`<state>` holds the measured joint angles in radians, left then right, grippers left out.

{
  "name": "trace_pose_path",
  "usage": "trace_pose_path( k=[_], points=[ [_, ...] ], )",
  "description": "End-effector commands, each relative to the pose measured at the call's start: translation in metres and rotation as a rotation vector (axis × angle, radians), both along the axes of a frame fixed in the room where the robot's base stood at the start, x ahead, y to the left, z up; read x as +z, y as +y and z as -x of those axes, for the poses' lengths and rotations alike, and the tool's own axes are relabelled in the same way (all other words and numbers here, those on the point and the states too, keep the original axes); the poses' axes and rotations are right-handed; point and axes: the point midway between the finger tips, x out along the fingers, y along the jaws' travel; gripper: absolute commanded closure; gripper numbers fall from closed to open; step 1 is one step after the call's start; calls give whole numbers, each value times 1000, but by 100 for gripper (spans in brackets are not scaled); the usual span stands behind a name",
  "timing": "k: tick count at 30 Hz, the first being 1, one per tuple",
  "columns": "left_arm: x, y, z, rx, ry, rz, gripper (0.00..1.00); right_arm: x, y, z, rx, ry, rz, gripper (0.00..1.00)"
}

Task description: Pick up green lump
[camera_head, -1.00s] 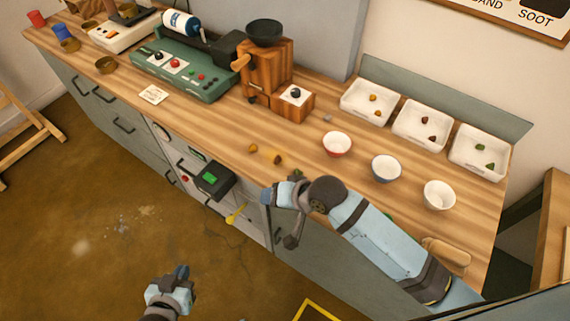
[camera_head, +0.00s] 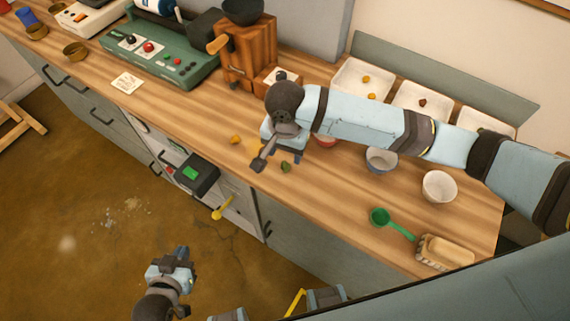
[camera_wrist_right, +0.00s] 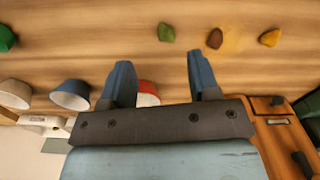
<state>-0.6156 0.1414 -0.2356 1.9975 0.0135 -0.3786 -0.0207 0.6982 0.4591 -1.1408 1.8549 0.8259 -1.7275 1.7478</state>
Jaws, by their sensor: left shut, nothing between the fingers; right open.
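The green lump (camera_head: 285,167) lies on the wooden counter near its front edge. In the right wrist view the green lump (camera_wrist_right: 166,33) lies ahead of the fingers, roughly between their lines, apart from them. My right gripper (camera_head: 285,148) is open and empty over the counter, close to the green lump; its two fingers (camera_wrist_right: 158,65) show in the wrist view. A brown lump (camera_wrist_right: 214,38) and a yellow lump (camera_wrist_right: 270,37) lie in a row beside it. The yellow lump also shows in the head view (camera_head: 235,139). My left gripper (camera_head: 181,255) is shut and empty, away from the counter.
A white bowl (camera_head: 439,187), a blue-grey bowl (camera_head: 381,160) and a partly hidden red bowl (camera_head: 326,141) stand right of my right gripper. A green scoop (camera_head: 381,217) lies near the front edge. White trays (camera_head: 345,80) line the back. A wooden grinder (camera_head: 247,55) stands behind.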

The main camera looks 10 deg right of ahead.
Motion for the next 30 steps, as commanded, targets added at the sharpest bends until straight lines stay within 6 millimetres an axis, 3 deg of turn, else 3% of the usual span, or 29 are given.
trace_pose_path(
  k=[3,11,19,29,30],
  points=[
    [-1,0,0,0,2,-1,100,-20,0,-1,-1,1,1,44],
    [-3,0,1,1,6,-1,100,-40,-1,-3,-1,-1,1,44],
    [2,0,1,1,4,-1,100,-77,-1,-12,1,-1,-1,44],
    [4,0,-1,2,-1,0,100,-86,-1,-12,1,-2,-2,44],
    [4,0,-1,2,-1,0,100,-86,-1,-12,1,-2,-2,51]
  ],
)
